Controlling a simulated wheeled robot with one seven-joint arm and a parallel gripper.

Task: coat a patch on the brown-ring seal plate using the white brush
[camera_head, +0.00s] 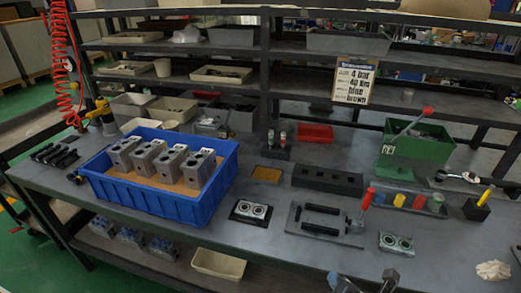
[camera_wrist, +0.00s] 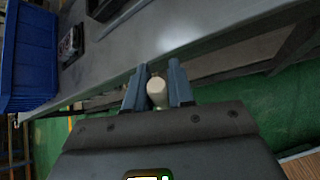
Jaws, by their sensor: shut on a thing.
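My gripper (camera_head: 363,282) shows at the bottom edge of the head view, in front of the bench's front edge. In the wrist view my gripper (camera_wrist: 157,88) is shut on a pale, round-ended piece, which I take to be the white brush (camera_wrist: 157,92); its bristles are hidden. Two seal plates, each with a pair of pale rings, lie flat on the bench: one on a dark base (camera_head: 250,212) right of the blue bin, one (camera_head: 396,245) nearer the front right. The ring colours are too small to tell, so I cannot say which is the brown-ring plate.
A blue bin (camera_head: 167,208) holds several grey valve blocks. A fixture plate (camera_head: 325,225) with black bars and a red-handled lever stands between the seal plates. A tray of coloured cups (camera_head: 407,204) is behind. A sign (camera_head: 353,83) hangs on the shelf. A crumpled cloth (camera_head: 493,270) lies right.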

